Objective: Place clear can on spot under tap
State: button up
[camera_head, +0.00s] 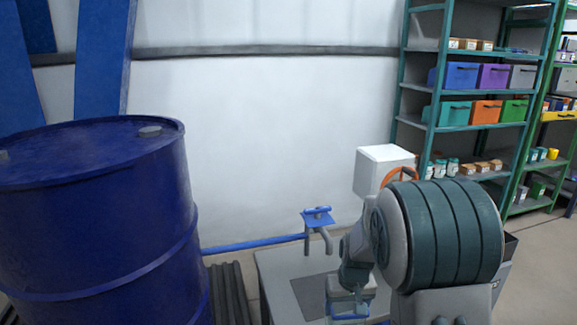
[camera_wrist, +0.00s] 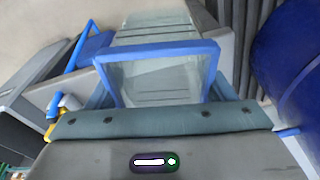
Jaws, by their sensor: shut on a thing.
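My gripper (camera_head: 350,283) is shut on the clear can (camera_head: 349,304), just right of and in front of the tap in the head view. The can is see-through with a blue rim, and it fills the upper middle of the wrist view (camera_wrist: 160,78). The blue-handled tap (camera_head: 318,220) has a grey spout pointing down at the back of a light grey table (camera_head: 275,268). A darker grey spot (camera_head: 308,297) lies on the table below the tap. The can and my arm cover its right side. I cannot tell whether the can touches the table.
A large blue drum (camera_head: 95,225) stands at the left, with a blue pipe (camera_head: 255,243) running to the tap. A white box (camera_head: 382,168) stands behind my arm. Shelves (camera_head: 440,75) with coloured bins are at the back right. The table's left part is clear.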

notch_tip(320, 180, up, 8)
jog(key=s+p, duration=0.2)
jog(key=p, duration=1.6)
jog(key=shift+s+d+m, duration=0.25)
jog(key=shift+m, duration=0.15)
